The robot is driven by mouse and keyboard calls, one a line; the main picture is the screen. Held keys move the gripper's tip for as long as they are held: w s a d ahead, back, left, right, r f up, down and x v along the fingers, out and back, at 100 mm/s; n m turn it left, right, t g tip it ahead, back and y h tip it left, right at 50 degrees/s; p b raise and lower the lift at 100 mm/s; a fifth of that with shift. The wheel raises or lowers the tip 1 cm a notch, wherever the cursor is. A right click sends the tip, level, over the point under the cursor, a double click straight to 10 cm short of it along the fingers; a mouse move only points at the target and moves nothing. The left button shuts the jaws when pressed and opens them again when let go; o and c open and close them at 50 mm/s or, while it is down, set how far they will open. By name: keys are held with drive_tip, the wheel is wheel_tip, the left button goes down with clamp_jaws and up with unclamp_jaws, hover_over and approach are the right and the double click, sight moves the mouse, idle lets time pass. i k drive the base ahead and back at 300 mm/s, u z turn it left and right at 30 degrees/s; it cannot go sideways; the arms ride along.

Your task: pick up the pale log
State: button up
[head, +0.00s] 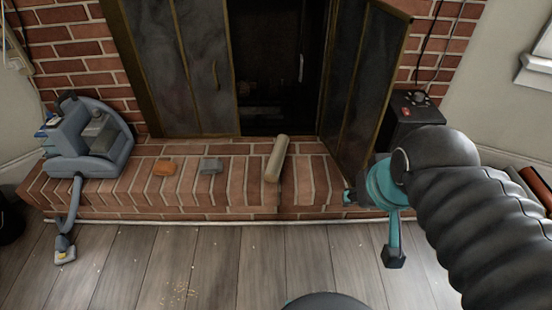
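My dark ribbed arm reaches in from the right and hides part of the ledge's right end.
A grey-blue machine (90,140) with a hose stands at the ledge's left end. The open fireplace door (362,85) stands behind, near my gripper. A black box (413,110) is at right.

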sight(275, 163)
drive_tip(key=z, duration=1.75)
drive_tip(key=i, duration=1.1)
drive_tip(key=u, duration=4)
